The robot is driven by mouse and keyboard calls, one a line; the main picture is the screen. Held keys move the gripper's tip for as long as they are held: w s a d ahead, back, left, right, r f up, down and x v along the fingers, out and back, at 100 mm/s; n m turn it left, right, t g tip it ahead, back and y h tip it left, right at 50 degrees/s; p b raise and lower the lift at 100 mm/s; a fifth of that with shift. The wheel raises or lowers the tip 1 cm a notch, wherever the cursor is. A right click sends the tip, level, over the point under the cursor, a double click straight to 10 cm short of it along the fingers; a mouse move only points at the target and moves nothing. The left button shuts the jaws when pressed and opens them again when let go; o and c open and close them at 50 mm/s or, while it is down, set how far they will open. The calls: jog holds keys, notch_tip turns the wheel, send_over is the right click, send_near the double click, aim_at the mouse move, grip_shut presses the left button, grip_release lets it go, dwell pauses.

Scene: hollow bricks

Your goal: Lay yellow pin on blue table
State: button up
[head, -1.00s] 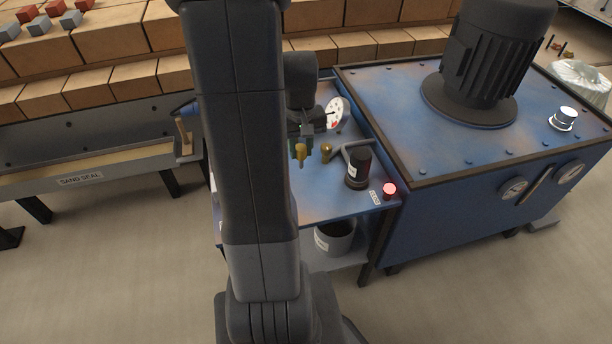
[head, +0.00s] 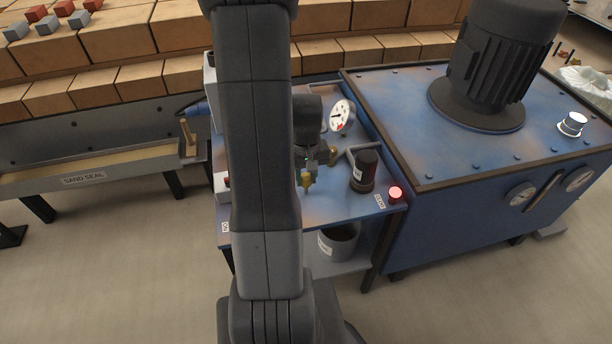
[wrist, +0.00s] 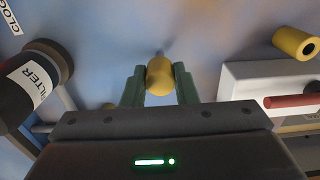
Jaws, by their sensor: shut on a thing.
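The yellow pin (wrist: 160,76) is held upright-looking between the two green fingertips of my gripper (wrist: 159,88) in the wrist view. In the head view the pin (head: 306,180) hangs below my gripper (head: 308,170), over the blue table (head: 325,205). My gripper is shut on the pin. The blue table top (wrist: 205,30) fills the wrist view's background. I cannot tell whether the pin's lower end touches the table. My arm hides part of the table's left side in the head view.
A dark filter canister (head: 364,170) with a pipe stands right of my gripper. A white gauge (head: 342,116) is behind it, and a lit red button (head: 395,193) is at the front right. A hollow yellow cylinder (wrist: 296,43) and white box (wrist: 262,85) are right in the wrist view.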

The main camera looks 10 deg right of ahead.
aim_at(306, 176)
jog(key=shift+f, duration=0.2)
jog(key=o, duration=1)
jog(key=shift+r, duration=0.1)
notch_tip(306, 176, up, 12)
jog(key=shift+r+p, duration=0.15)
jog(key=shift+p, duration=0.85)
